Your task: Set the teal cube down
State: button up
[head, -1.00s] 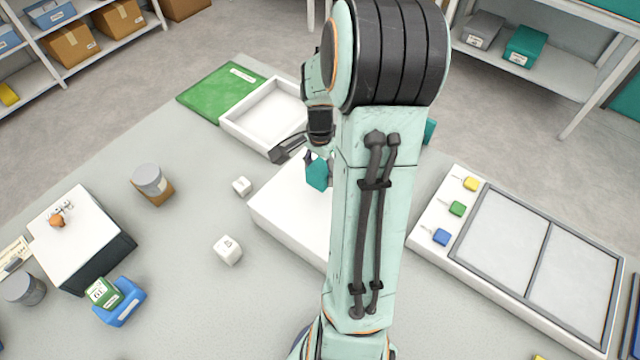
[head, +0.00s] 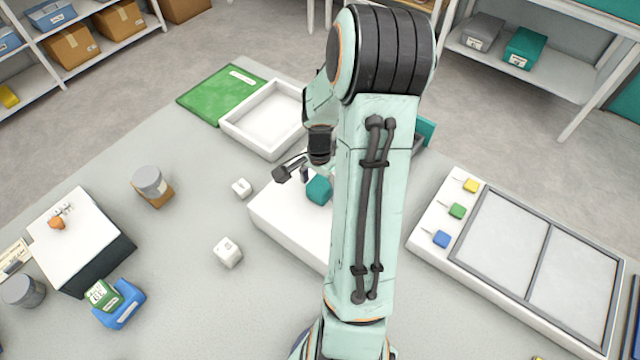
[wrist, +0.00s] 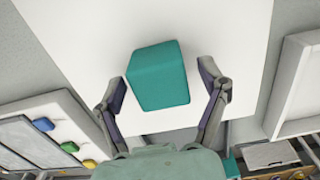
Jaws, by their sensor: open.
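The teal cube (head: 319,190) rests on the white block (head: 283,219) in the middle of the table. In the wrist view the cube (wrist: 158,76) sits on the white top (wrist: 98,30), slightly turned. My gripper (wrist: 167,92) is open, with one finger on each side of the cube and a visible gap at both sides. In the head view my gripper is mostly hidden behind my arm; a finger tip shows near the cube. My arm also hides the right part of the white block.
Two small white cubes, one of them here (head: 228,251), lie left of the block. A white tray (head: 262,146) and a green mat (head: 207,100) lie behind. A panel with coloured knobs (head: 432,226) stands at right. A grey-lidded jar (head: 150,182) stands at left.

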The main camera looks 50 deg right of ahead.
aim_at(320, 184)
notch_tip(320, 184, up, 12)
jog(key=s+a+r+n, duration=0.2)
jog(key=a+n, duration=0.5)
jog(key=a, duration=0.3)
jog(key=s+a+r+n, duration=0.2)
jog(key=a+n, duration=0.4)
jog(key=a, duration=0.5)
jog(key=shift+a+n, duration=0.2)
jog(key=shift+n, duration=0.2)
jog(key=shift+o, duration=0.5)
jog(key=s+a+n, duration=0.4)
jog(key=s+n, duration=0.1)
jog(key=shift+s+a+f+y, duration=0.2)
jog(key=shift+a+f+y, duration=0.2)
